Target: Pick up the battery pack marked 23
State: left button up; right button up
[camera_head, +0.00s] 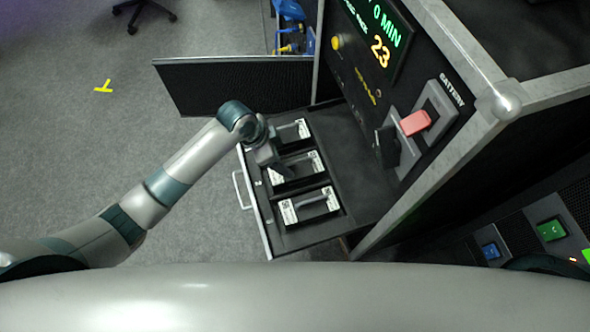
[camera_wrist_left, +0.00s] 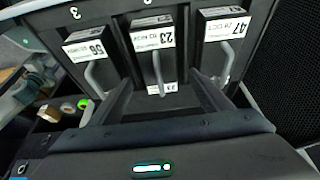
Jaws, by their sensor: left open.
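The battery pack marked 23 (camera_wrist_left: 152,38) is the middle one of three dark packs with white labels and grey handles. In the head view the middle pack (camera_head: 309,163) sits in an open drawer (camera_head: 265,222), partly covered by my left gripper. My left gripper (camera_head: 280,170) is open above the middle pack. In the left wrist view its two fingers (camera_wrist_left: 162,90) stand on either side of pack 23's grey handle; I cannot tell whether they touch it. My right gripper is not in view.
Packs marked 56 (camera_wrist_left: 86,51) and 47 (camera_wrist_left: 225,30) sit close on either side. The dark cabinet (camera_head: 425,180) rises right of the drawer; its display (camera_head: 380,40) reads 23, with a red switch (camera_head: 415,123) below. An open door panel (camera_head: 230,85) stands behind.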

aim_at(295, 168)
pick_arm(q)
jog(key=x, duration=0.4)
jog(key=shift+d+f, duration=0.15)
jog(key=shift+f, duration=0.2)
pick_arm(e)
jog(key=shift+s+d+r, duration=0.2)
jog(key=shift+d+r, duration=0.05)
pick_arm(q)
jog(key=shift+f, duration=0.1)
jog(key=shift+d+f+p, duration=0.35)
jog(key=shift+f+p, duration=0.15)
jog(key=shift+x, duration=1.95)
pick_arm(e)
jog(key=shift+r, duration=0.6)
